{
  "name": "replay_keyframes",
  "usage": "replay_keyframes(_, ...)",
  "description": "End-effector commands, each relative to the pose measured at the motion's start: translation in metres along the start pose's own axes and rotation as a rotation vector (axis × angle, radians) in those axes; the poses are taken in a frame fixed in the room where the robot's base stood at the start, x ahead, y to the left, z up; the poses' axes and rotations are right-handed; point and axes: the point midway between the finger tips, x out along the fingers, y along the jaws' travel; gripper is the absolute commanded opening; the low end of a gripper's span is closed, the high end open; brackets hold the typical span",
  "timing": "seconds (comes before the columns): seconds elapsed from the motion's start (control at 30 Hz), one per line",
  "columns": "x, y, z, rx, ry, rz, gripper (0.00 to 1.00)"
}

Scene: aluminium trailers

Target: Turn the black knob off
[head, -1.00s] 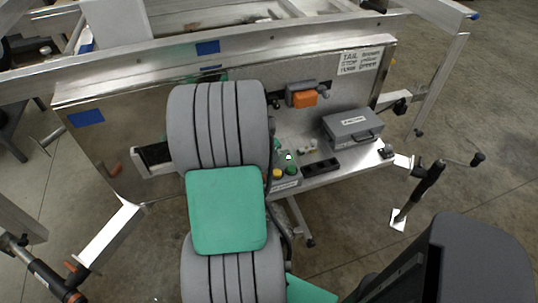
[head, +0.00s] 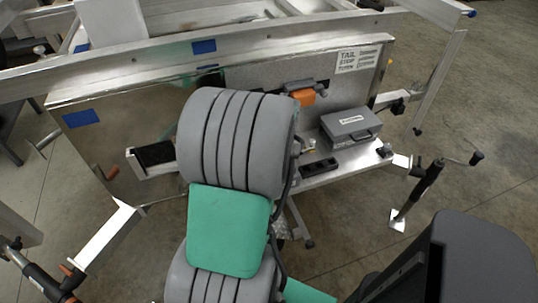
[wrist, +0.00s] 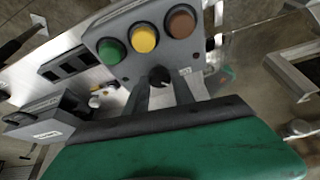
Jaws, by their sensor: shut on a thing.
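In the wrist view, a grey control box (wrist: 118,22) carries a green button (wrist: 110,51), a yellow button (wrist: 144,38) and a brown-red button (wrist: 181,22). The small black knob (wrist: 159,77) is at the box's lower edge, below the yellow button. My gripper (wrist: 161,88) has a finger on each side of the knob and is shut on it. The exact contact is hard to see at this size.
The aluminium trailer panel (head: 120,125) stands ahead. A grey case (head: 350,124) and a black socket strip (head: 320,168) sit on the metal shelf to the right. An orange part (head: 303,97) is mounted above the shelf.

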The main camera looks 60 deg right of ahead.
Motion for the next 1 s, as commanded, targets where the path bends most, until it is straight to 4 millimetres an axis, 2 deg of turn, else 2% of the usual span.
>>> replay_keyframes(0.33, 0.001, 0.0013, 0.0013, -0.121, -0.003, -0.052, 0.0)
replay_keyframes(0.83, 0.0009, 0.0012, 0.0011, -0.138, -0.003, -0.059, 0.0)
replay_keyframes(0.87, 0.001, 0.0012, 0.0011, -0.138, -0.003, -0.059, 0.31)
replay_keyframes(1.0, 0.0008, 0.0012, 0.0009, -0.138, -0.003, -0.058, 0.43)
